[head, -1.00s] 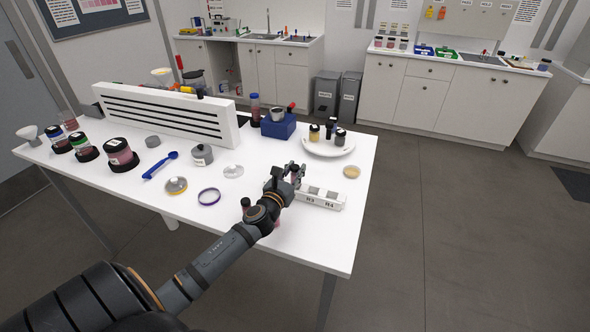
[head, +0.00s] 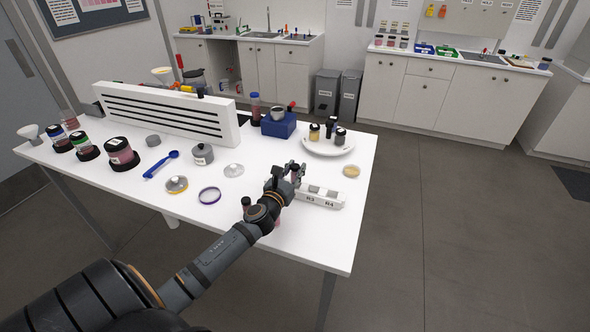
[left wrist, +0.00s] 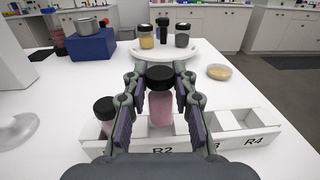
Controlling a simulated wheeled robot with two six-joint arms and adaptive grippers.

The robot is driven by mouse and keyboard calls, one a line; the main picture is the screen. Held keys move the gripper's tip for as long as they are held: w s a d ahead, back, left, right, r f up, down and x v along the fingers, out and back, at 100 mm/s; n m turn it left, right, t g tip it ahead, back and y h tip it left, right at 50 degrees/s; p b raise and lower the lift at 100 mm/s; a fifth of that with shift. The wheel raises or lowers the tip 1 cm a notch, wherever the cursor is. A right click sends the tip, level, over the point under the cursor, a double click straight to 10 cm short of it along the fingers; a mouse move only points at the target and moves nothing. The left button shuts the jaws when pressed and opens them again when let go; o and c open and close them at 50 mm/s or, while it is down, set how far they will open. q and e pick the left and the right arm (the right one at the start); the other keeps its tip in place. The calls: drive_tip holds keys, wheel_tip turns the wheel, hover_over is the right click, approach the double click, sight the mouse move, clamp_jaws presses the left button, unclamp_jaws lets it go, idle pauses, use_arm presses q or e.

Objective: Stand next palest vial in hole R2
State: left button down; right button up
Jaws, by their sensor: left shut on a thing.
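My left gripper (head: 298,172) is shut on a pink vial with a black cap (left wrist: 160,104), one finger on each side, in the left wrist view. The vial is upright at hole R2 of the white rack (left wrist: 240,147), with its cap clearly higher than that of the neighbouring vial. I cannot tell how far its base is in the hole. A darker pink, black-capped vial (left wrist: 105,117) stands in the hole left of R2. Holes R3 and R4 are empty. In the head view the rack (head: 325,200) is partly behind my gripper. My right gripper is not in view.
A black-capped vial (head: 246,202) shows beside my left forearm. A white plate (head: 329,149) with several small jars and a blue block (head: 278,126) stand behind the rack. A shallow yellow dish (head: 351,171) is near the right edge. The table front right is clear.

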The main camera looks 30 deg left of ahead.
use_arm(q)
drive_tip(key=shift+a+f, duration=0.1)
drive_tip(key=shift+f, duration=0.15)
drive_tip(key=shift+f, duration=0.15)
idle(0.3)
drive_tip(key=shift+s, duration=0.1)
